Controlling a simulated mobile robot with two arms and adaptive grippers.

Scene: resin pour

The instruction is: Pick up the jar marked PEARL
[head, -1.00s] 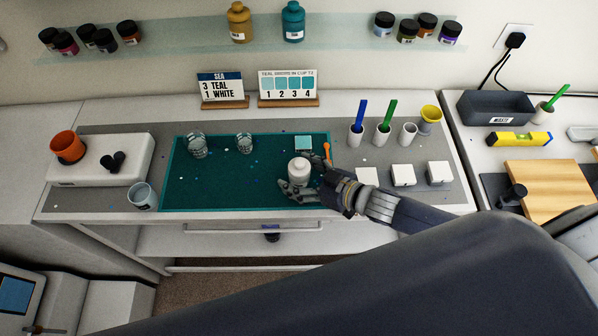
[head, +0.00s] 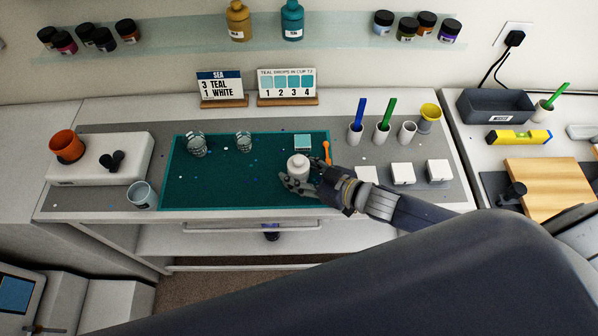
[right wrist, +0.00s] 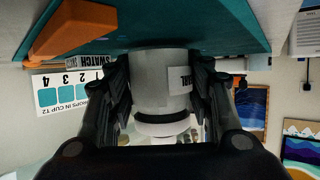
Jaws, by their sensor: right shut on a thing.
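The white jar (head: 298,165) stands upright at the front right part of the teal mat (head: 220,195). My right gripper (head: 301,180) is shut on it, with a finger on each side. In the right wrist view, which is upside down, the jar (right wrist: 158,80) sits between the two dark fingers (right wrist: 162,95). Its label is partly hidden; the letters seen seem to end in "RL". The jar's base appears to be at the mat; I cannot tell any gap. My left gripper is not in view.
Two clear cups (head: 197,146) stand at the back of the mat. White blocks (head: 403,173) and pen holders (head: 382,134) stand to the right. The mat's left front is clear.

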